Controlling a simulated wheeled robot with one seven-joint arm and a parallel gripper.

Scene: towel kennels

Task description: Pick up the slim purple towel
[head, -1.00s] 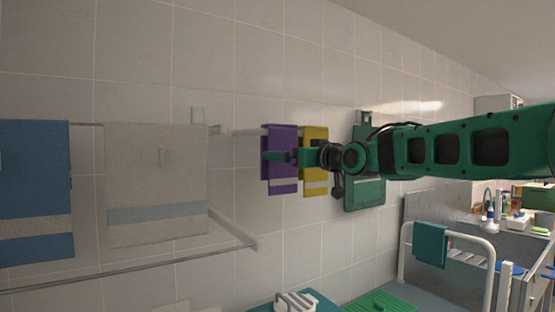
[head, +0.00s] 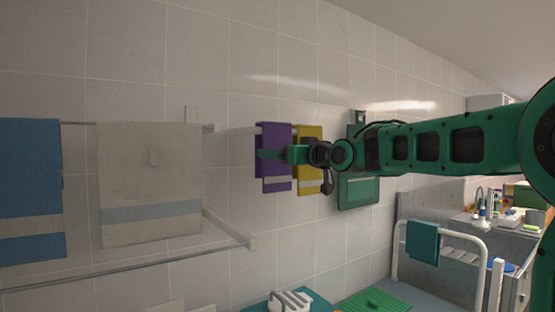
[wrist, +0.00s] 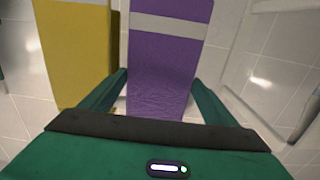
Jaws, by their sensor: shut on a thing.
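The slim purple towel (head: 275,170) hangs on a wall rail in the head view, with a pale stripe near its lower end. In the wrist view the purple towel (wrist: 163,70) runs down between the two green fingers. My gripper (head: 270,154) is at the towel's front, shut on it. It also shows at the bottom of the wrist view (wrist: 160,95). The fingertips are partly hidden in the wrist view.
A yellow towel (head: 309,150) hangs close to the right of the purple one; the wrist view shows it at left (wrist: 75,50). A white towel (head: 150,180) and a blue towel (head: 30,190) hang farther left. A teal towel (head: 422,243) drapes over a white rail.

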